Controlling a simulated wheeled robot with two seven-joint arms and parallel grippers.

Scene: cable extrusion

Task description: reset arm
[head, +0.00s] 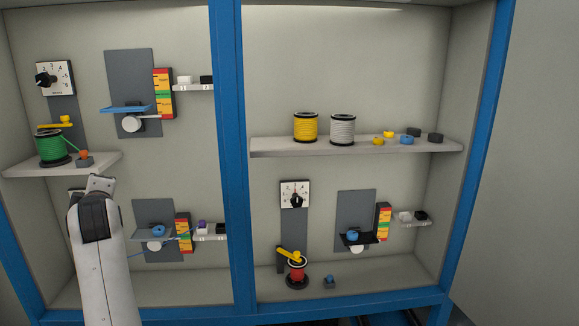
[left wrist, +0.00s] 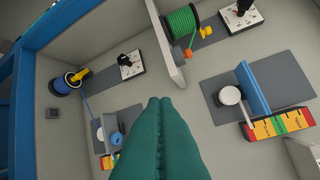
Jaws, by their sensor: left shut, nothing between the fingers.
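My left arm (head: 102,265) rises from the bottom left in the head view, in front of the lower left bay. Its fingers cannot be made out there. In the left wrist view my left gripper (left wrist: 160,102) shows two green fingers pressed together, empty. A green cable spool (head: 52,148) stands on the left shelf; it also shows in the left wrist view (left wrist: 182,22). A blue spool (left wrist: 68,82) with a yellow piece shows in the left wrist view; my arm hides that area in the head view. My right gripper is in neither view.
Blue posts (head: 226,150) frame the cabinet. The right shelf (head: 350,147) holds a yellow spool (head: 305,127), a white spool (head: 342,130) and small caps. A red spool (head: 297,272) stands lower right. Grey panels with blue (head: 126,108) and black (head: 358,238) trays stick out from the back wall.

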